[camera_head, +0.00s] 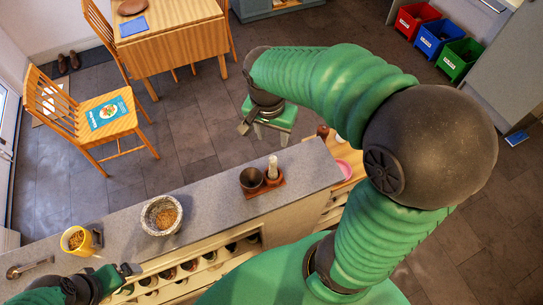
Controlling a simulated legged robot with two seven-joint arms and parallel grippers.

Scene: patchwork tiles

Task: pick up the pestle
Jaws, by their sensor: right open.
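A pale, upright rod (273,167), likely the pestle, stands in a brown holder on a small wooden board (264,190) on the grey counter. A stone mortar (148,218) holding brown grains stands to its left. My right gripper (252,128) is open and empty, beyond the counter's far edge and apart from the rod, with the green stool behind it in the picture. My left gripper (130,270) is at the counter's front edge, at lower left. Its jaws are too small to read.
A dark cup (252,179) stands close left of the rod on the board. A yellow mug (77,240) of grains and a metal spoon (30,267) are at the counter's left. Bottles lie in the shelf below. The counter between mortar and board is clear.

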